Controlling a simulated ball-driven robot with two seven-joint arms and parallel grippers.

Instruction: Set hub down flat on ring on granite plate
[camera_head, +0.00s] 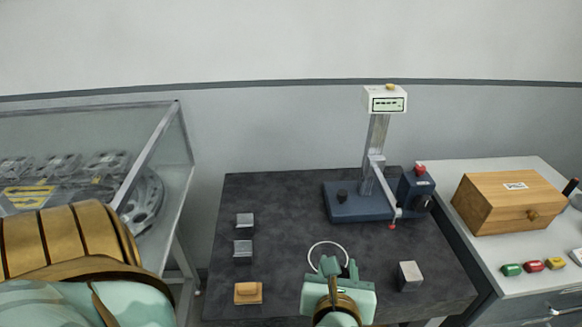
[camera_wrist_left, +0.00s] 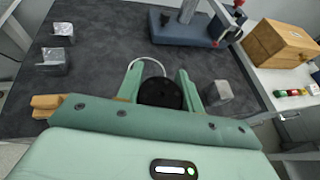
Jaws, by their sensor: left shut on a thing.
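The granite plate (camera_head: 285,215) is a dark grey, flat top in the middle of the head view. The ring (camera_head: 327,246) is a thin white hoop on it, its near part hidden by my left gripper (camera_head: 338,267). In the left wrist view, that gripper (camera_wrist_left: 160,84) is shut on the hub (camera_wrist_left: 160,94), a round black disc between the two green fingers. The ring (camera_wrist_left: 149,62) shows just beyond the hub and partly behind it. I cannot tell whether the hub touches the ring or hangs above it. My right gripper is not in view.
Two grey metal blocks (camera_head: 243,249) and a tan block (camera_head: 248,293) are at left; another grey block (camera_head: 410,276) is right of the gripper. A blue gauge stand (camera_head: 356,204) stands behind. A wooden box (camera_head: 512,200) is on the right cabinet. The plate's centre-left is clear.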

